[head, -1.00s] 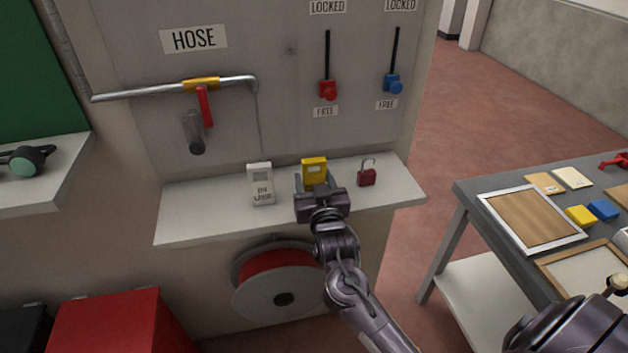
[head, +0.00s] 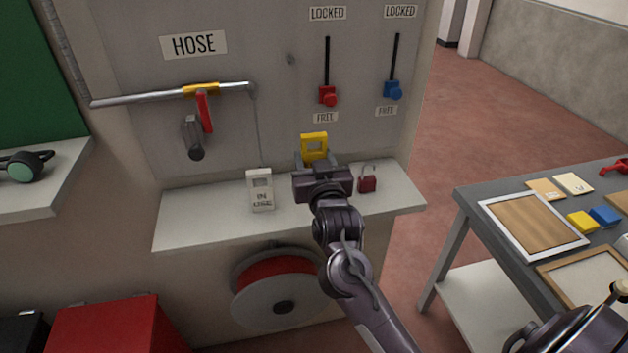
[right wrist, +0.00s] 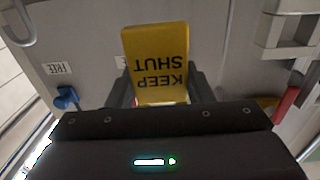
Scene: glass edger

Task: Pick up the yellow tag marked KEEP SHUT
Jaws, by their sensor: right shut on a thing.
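The yellow tag (head: 314,143) is held upright in my right gripper (head: 315,163), a little above the shelf. In the right wrist view the tag (right wrist: 158,60) shows the words KEEP SHUT upside down, between the two fingers of the right gripper (right wrist: 162,88). The gripper is shut on it. My left gripper is not in view.
On the shelf (head: 210,222) a white IN USE tag (head: 260,190) stands left of the gripper and a red padlock (head: 367,180) right of it. The panel behind carries a red slider (head: 328,96), a blue slider (head: 393,90) and a red-handled hose valve (head: 204,110).

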